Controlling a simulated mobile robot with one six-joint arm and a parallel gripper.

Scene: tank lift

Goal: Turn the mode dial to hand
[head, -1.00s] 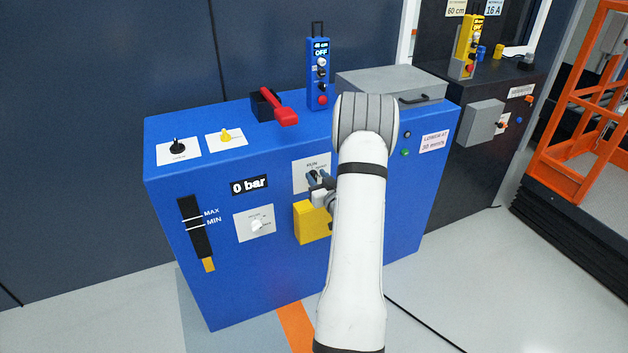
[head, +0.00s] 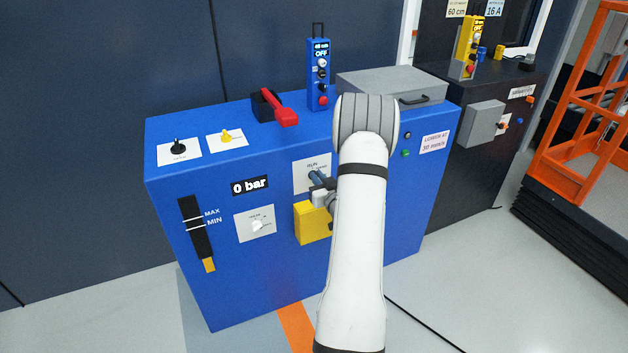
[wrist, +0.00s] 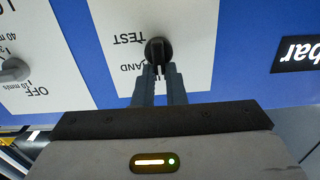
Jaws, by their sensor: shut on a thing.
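The mode dial (wrist: 158,48) is a black round knob with a grip bar on a white plate (wrist: 190,25). In the wrist view, TEST and a partly covered HAND are printed left of it, upside down. My gripper (wrist: 159,72) is shut on the dial's bar, with one finger on each side. In the head view, the plate (head: 301,177) carries the word RUN at its top. My gripper (head: 318,181) is at the plate there, and its fingers and my arm hide most of the dial. I cannot tell exactly which word the dial points at.
The blue cabinet (head: 170,220) carries a 0 bar display (head: 250,185), a white knob plate (head: 245,233) and a yellow box (head: 311,224) just below my gripper. On its top are a red lever (head: 285,116), a blue pendant (head: 319,75) and a grey box (head: 370,82).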

